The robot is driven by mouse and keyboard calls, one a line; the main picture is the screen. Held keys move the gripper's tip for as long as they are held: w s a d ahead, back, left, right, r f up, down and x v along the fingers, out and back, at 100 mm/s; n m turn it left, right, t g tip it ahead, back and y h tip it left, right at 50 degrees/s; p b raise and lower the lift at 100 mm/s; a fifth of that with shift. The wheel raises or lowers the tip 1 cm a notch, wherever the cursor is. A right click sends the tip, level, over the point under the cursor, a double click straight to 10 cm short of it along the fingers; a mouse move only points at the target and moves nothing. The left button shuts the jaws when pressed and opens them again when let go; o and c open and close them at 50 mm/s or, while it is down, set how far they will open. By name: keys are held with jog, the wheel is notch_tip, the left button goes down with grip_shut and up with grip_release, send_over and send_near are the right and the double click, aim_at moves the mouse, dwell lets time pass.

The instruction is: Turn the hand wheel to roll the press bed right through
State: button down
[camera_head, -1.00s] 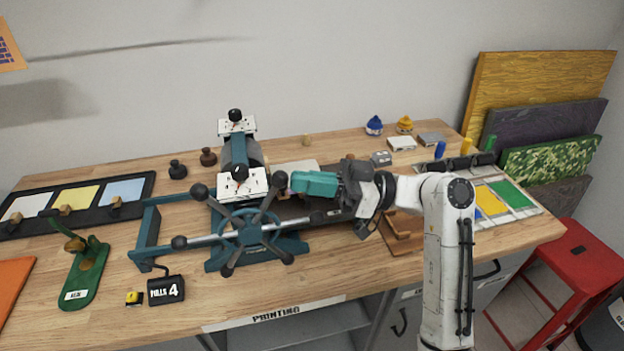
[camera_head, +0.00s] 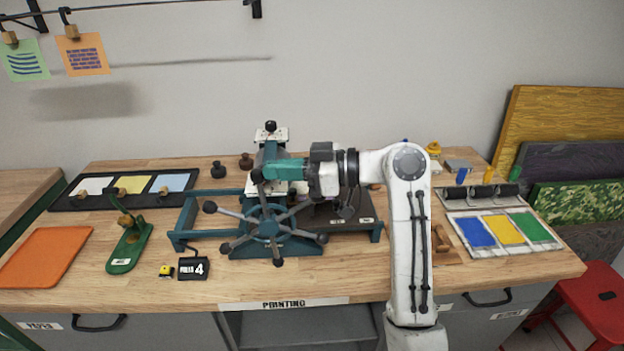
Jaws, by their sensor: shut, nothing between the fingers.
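The hand wheel (camera_head: 266,228) is a teal hub with several grey spokes ending in dark knobs, on the front of the press. The press (camera_head: 276,250) has a teal frame and a roller housing behind the wheel. The press bed (camera_head: 336,213) is a dark slab showing to the right of the wheel, partly hidden by my arm. My gripper (camera_head: 262,174) has teal fingers and is shut and empty. It points left, at the top of the wheel by an upper knob; I cannot tell whether it touches that knob.
A "PULLS 4" sign (camera_head: 194,268) and a small yellow block (camera_head: 166,271) stand at the front left. A green tool (camera_head: 128,245) and an orange sheet (camera_head: 45,257) lie further left. Ink slabs (camera_head: 504,231) lie at the right. A red stool (camera_head: 590,300) stands beyond.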

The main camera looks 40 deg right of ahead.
aim_at(257, 173)
jog(key=w+a+g+h, duration=0.1)
jog(key=w+a+r+g+h+p, duration=0.1)
jog(key=a, duration=0.1)
jog(key=shift+w+a+n, duration=0.15)
jog(key=shift+n, duration=0.15)
jog(key=w+a+f+g+h, duration=0.1)
jog(key=w+a+f, duration=0.2)
jog(key=w+a, duration=0.1)
jog(key=shift+a+p, duration=0.45)
jog(key=shift+a, duration=0.45)
jog(key=shift+w, duration=0.1)
